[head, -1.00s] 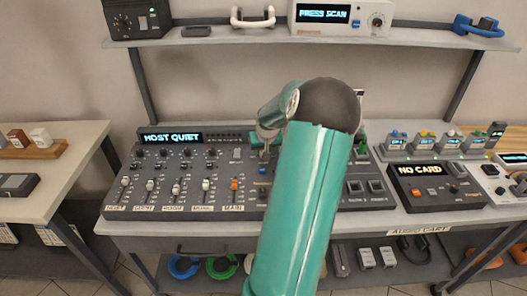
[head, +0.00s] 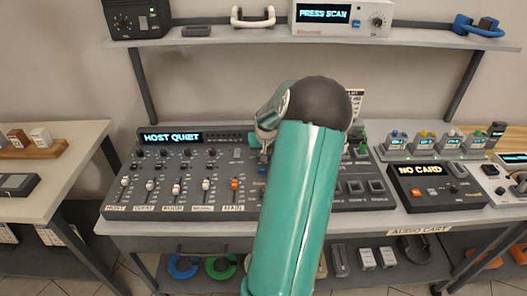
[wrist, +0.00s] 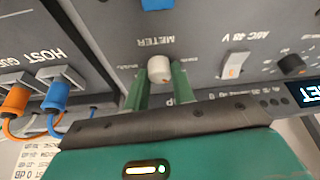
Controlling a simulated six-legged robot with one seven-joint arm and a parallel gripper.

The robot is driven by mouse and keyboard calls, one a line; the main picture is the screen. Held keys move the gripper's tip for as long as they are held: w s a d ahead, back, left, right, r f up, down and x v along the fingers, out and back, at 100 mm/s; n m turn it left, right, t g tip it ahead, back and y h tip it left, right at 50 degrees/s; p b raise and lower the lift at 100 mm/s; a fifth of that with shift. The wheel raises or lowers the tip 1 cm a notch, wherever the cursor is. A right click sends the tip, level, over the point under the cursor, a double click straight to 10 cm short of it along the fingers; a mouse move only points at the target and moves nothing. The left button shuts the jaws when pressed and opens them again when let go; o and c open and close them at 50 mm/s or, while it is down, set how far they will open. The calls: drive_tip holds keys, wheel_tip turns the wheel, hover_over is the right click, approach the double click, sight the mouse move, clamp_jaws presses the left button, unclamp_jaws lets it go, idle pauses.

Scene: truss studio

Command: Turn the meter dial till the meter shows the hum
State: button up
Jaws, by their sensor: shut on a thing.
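The meter dial (wrist: 160,70) is a small pale knob below the upside-down word METER on the grey mixer panel (wrist: 205,25) in the wrist view. My gripper (wrist: 161,78) is shut on it, with one green finger on each side. Small marks flank the dial, too blurred to read. The mixer's display (head: 171,137) reads HOST QUIET in the head view; only its end (wrist: 308,94) shows in the wrist view. In the head view my arm hides the dial and the fingers.
A white rocker switch (wrist: 234,65) labelled MIC 48 V and a black knob (wrist: 292,65) sit beside the dial. Orange (wrist: 15,99) and blue (wrist: 56,96) plugs with cables are close on the other side. A NO CARD unit (head: 437,184) stands right of the mixer.

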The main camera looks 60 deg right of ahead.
drive_tip(key=m, duration=0.1)
drive_tip(key=m+g, duration=0.1)
drive_tip(key=m, duration=0.2)
drive_tip(key=shift+w+a+h, duration=0.1)
drive_tip(key=shift+w+h, duration=0.15)
drive_tip(key=shift+h, duration=0.05)
drive_tip(key=shift+m+g, duration=1)
drive_tip(key=shift+m, duration=1.1)
drive_tip(key=o, duration=1)
drive_tip(key=shift+r, duration=0.15)
drive_tip(key=v, duration=1.3)
drive_tip(key=shift+r, duration=0.25)
drive_tip(key=shift+w+a, duration=0.15)
drive_tip(key=shift+a, duration=0.05)
